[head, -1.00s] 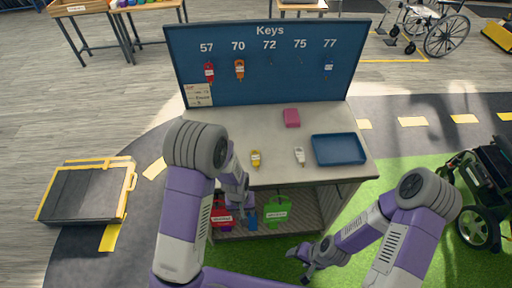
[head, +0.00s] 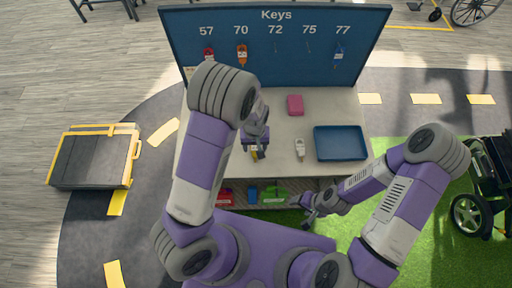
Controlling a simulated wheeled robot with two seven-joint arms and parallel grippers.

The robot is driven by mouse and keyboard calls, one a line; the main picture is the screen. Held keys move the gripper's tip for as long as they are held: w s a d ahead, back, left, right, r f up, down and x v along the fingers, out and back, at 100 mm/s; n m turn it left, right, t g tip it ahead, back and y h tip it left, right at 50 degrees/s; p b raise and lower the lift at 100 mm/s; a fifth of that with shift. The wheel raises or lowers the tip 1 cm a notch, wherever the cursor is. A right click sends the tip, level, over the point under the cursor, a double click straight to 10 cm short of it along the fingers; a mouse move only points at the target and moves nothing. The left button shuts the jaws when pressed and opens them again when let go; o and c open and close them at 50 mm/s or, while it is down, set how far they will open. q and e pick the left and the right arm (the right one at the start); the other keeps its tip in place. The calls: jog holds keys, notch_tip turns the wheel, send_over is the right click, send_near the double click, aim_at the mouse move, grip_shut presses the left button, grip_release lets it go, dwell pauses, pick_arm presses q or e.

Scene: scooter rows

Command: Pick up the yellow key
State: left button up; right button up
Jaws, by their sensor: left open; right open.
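The yellow key (head: 254,154) lies on the pale counter (head: 336,103) below the Keys board, mostly hidden by my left gripper. My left gripper (head: 254,148) is open and hangs over the key, its fingers close to it. I cannot tell whether it touches the key. A white key (head: 300,148) lies to the right of it on the counter. My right gripper (head: 308,215) is open and empty, low in front of the counter at the right.
A blue tray (head: 340,156) and a pink block (head: 295,105) are on the counter. The blue Keys board (head: 300,62) stands behind, with a red (head: 208,56), an orange (head: 242,55) and a blue key (head: 338,54) hanging. Coloured bins (head: 274,195) sit on the shelf below.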

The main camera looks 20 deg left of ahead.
aim_at(255, 154)
pick_arm(q)
notch_tip(255, 154, down, 5)
jog(key=shift+f, duration=0.1)
jog(key=c, duration=1)
jog(key=shift+o, duration=0.2)
notch_tip(255, 154, up, 10)
